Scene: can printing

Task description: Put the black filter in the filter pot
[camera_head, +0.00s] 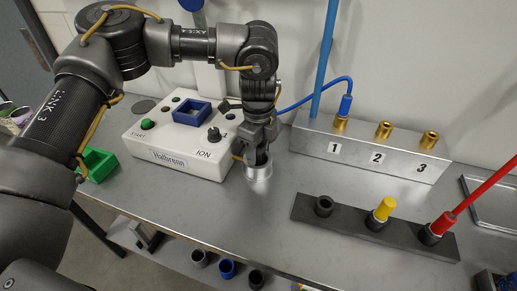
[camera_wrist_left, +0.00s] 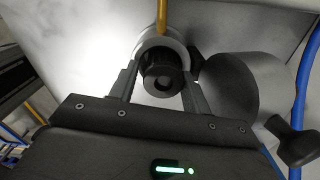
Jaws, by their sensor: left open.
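The black filter (camera_wrist_left: 163,82) is a short dark cylinder between the two fingers of my left gripper (camera_wrist_left: 160,88) in the wrist view. In the head view my left gripper (camera_head: 259,150) points down beside the white machine, with its fingers open around the filter. A silver round pot (camera_head: 258,171), apparently the filter pot, stands on the metal table directly below. Its pale rim (camera_wrist_left: 165,46) shows around the filter in the wrist view. The filter appears to sit in the pot's mouth; how deep is hidden. My right gripper is not in view.
The white machine (camera_head: 166,157) with buttons and a blue square frame (camera_head: 192,113) stands left of the gripper. A numbered metal block (camera_head: 365,153) with brass fittings and a dark rack (camera_head: 345,222) lie right. A green box (camera_head: 98,166) is at left. The front table is clear.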

